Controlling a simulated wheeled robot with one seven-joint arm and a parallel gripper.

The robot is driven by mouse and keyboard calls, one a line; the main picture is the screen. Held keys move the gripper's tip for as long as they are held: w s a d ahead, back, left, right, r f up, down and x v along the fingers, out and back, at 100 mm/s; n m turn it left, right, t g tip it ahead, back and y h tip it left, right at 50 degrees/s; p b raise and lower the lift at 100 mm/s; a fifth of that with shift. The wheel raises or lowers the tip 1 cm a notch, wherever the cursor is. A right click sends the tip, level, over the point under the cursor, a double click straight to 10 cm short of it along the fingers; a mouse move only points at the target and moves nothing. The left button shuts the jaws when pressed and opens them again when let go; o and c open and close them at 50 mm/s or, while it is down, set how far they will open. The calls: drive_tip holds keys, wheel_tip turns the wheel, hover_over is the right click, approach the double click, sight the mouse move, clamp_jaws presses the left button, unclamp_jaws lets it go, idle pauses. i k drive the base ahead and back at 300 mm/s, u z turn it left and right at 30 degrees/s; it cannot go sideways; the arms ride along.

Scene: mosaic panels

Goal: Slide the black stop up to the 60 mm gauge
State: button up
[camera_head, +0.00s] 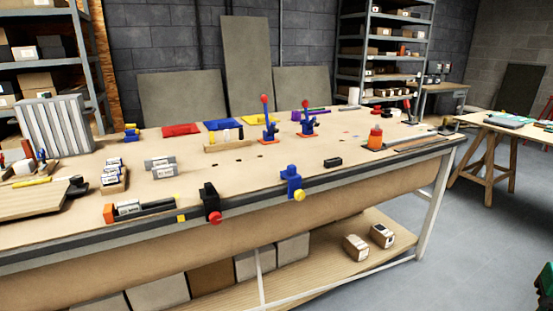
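A black stop (210,202) with a red knob sits on the grey rail (250,199) along the bench's front edge, left of centre. To its left, a white labelled block (129,208) lies beside a red-orange end piece (109,213), with dark bars (160,205) between that block and the stop. More labelled blocks stand in a wooden holder (114,187) and in a grey piece (160,167) behind. The labels are too small to read, so I cannot tell which is the 60 mm gauge. My gripper is not in view.
A blue stop (291,181) with a yellow knob is further right on the rail. Two blue upright clamps (269,127) (308,125) with red knobs stand further back. The bench top (240,175) between is mostly clear.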

sight(210, 196)
drive_tip(key=u, duration=1.05)
drive_tip(key=i, duration=1.1)
drive_tip(key=z, duration=0.55)
